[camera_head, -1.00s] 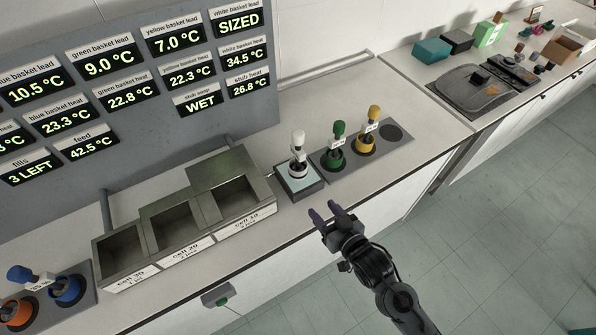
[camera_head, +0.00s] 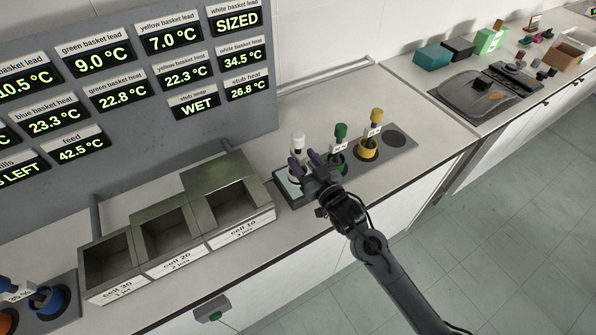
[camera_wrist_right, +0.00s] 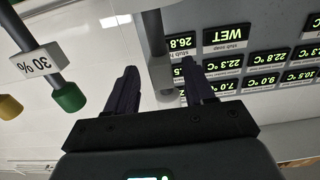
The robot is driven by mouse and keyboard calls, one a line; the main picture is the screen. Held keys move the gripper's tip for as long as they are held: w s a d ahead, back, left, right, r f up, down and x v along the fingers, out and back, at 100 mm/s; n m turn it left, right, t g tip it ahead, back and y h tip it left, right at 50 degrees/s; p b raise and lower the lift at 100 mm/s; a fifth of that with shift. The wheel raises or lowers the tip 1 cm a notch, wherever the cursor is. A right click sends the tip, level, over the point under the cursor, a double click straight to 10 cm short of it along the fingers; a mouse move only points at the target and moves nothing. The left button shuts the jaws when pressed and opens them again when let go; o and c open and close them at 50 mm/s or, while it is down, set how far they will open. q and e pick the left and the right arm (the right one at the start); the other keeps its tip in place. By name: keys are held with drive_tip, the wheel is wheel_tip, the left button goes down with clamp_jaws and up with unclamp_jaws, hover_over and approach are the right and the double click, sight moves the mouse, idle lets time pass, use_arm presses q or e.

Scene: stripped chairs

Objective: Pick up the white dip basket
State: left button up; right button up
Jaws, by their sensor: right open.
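The white dip basket (camera_head: 298,143) stands upright on a pale square pad on the counter, its white knob on top; my right gripper hides much of its lower part. My right gripper (camera_head: 303,161) is open, with its fingertips at the basket's stem below the knob. In the right wrist view the basket's grey-looking handle (camera_wrist_right: 157,45) shows between the two open fingers (camera_wrist_right: 160,72); I cannot tell whether they touch it. My left gripper is not in view.
The green basket (camera_head: 339,145) stands close to the right of my right gripper, with the yellow basket (camera_head: 371,135) beyond it. A metal trough with several cells (camera_head: 190,215) is at left. A display board (camera_head: 130,80) stands behind.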

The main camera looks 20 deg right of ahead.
sight(300, 157)
drive_tip(key=w, duration=0.2)
drive_tip(key=w+a, duration=0.1)
drive_tip(key=w, duration=0.1)
drive_tip(key=shift+w+r, duration=0.1)
drive_tip(key=shift+w, duration=0.25)
clamp_jaws()
